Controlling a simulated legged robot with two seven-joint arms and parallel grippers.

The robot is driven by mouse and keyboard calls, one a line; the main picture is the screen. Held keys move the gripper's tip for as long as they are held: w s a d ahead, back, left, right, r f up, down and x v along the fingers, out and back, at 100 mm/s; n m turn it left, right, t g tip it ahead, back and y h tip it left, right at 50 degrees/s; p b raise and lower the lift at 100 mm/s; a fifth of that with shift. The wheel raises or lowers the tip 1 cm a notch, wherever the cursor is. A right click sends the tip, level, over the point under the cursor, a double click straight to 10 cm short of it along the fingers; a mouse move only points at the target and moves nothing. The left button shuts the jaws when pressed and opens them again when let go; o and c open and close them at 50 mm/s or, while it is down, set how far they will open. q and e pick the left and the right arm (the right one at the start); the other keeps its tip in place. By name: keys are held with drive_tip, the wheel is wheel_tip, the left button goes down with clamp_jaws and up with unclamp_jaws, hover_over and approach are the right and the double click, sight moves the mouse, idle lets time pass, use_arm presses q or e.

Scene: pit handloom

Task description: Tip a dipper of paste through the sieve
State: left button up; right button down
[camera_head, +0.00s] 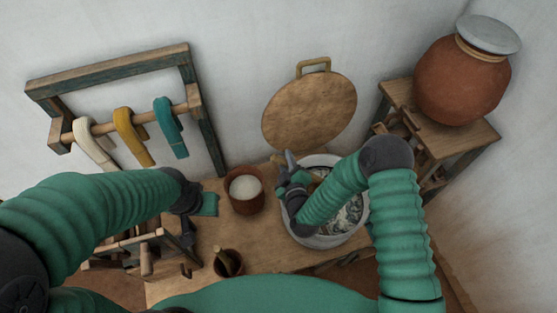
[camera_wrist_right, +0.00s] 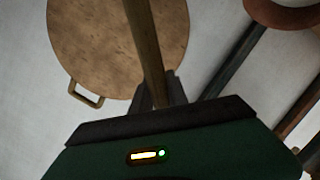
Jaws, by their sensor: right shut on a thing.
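My right gripper (camera_head: 288,178) is shut on a wooden handle (camera_wrist_right: 147,40), over the left rim of a white basin (camera_head: 319,243). The handle also shows in the wrist view leading away from the fingers (camera_wrist_right: 160,95); its far end is out of frame, so I cannot see a dipper bowl. The basin has a dark pattern inside, and my right arm covers much of it. A brown pot of white paste (camera_head: 245,187) stands left of the basin. No sieve can be clearly made out. My left gripper (camera_head: 192,203) is beside a teal cloth (camera_head: 209,203); its fingers are unclear.
A small brown cup (camera_head: 228,264) with a stick stands at the table's (camera_head: 270,255) front. A round wooden board (camera_head: 310,113) leans on the wall. A rack (camera_head: 110,70) with coloured hanks stands left. A lidded clay jar (camera_head: 460,85) sits on a stand at right.

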drive_tip(key=shift+d+r+m+t+y, duration=0.55)
drive_tip(key=shift+d+r+m, duration=1.25)
drive_tip(key=shift+d, duration=2.25)
drive_tip(key=shift+d+r+m+t+y, duration=0.55)
drive_tip(key=shift+d+r+m, duration=0.6)
drive_tip(key=shift+d+m, duration=2)
drive_tip(key=shift+n, duration=0.85)
drive_tip(key=shift+d+r+p, duration=0.25)
drive_tip(key=shift+r+p, duration=0.4)
drive_tip(key=shift+r, duration=0.2)
drive_tip(key=shift+d+r+p, duration=0.3)
drive_tip(key=shift+r+p, duration=0.35)
drive_tip(key=shift+r, duration=0.2)
drive_tip(key=shift+d+r+p, duration=0.25)
drive_tip(key=shift+r+p, duration=0.4)
drive_tip(key=shift+r, duration=0.2)
drive_tip(key=shift+s+f, duration=0.1)
